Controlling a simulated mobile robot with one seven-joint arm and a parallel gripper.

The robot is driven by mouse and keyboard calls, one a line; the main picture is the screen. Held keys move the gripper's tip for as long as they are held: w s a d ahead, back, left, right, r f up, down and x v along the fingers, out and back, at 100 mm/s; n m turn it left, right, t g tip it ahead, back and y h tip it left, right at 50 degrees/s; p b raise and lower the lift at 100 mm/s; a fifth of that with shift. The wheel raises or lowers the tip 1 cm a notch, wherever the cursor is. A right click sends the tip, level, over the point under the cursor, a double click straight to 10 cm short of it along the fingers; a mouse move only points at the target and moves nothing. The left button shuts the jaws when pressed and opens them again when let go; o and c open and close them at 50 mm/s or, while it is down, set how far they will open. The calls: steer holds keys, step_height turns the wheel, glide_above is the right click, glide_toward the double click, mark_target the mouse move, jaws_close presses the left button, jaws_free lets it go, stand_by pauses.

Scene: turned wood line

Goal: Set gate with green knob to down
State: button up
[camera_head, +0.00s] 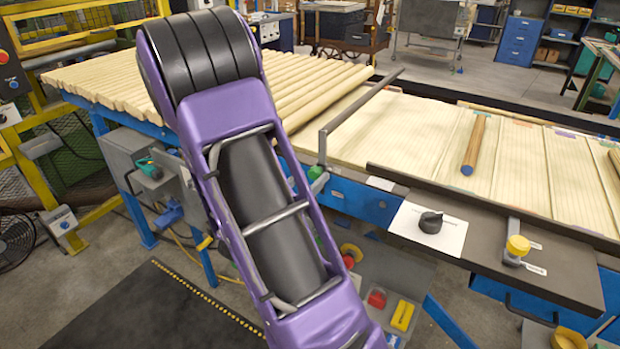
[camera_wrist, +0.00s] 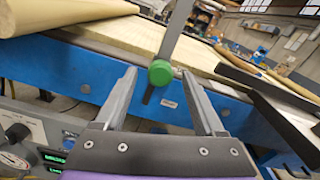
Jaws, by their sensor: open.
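The green knob (camera_head: 316,173) sits at the near edge of the blue-sided line, at the foot of a grey gate bar (camera_head: 362,104). In the head view, the bar reaches back across the line between the round poles and the flat boards. In the wrist view, the green knob (camera_wrist: 160,73) shows between the fingertips of my gripper (camera_wrist: 159,80), with the bar rising behind it. My gripper is open, with a finger on each side of the knob; I cannot tell whether they touch it. My arm hides the gripper in the head view.
A black dial (camera_head: 431,222) on a white plate and a yellow knob (camera_head: 518,245) lie to the right along the front edge. Round poles (camera_head: 310,85) fill the left deck. A loose pole (camera_head: 474,145) lies on the boards. A grey box (camera_head: 140,165) hangs at the left.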

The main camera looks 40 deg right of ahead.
steer(key=shift+w+d, duration=0.1)
steer(key=shift+d, duration=0.25)
jaws_close()
stand_by(1.2)
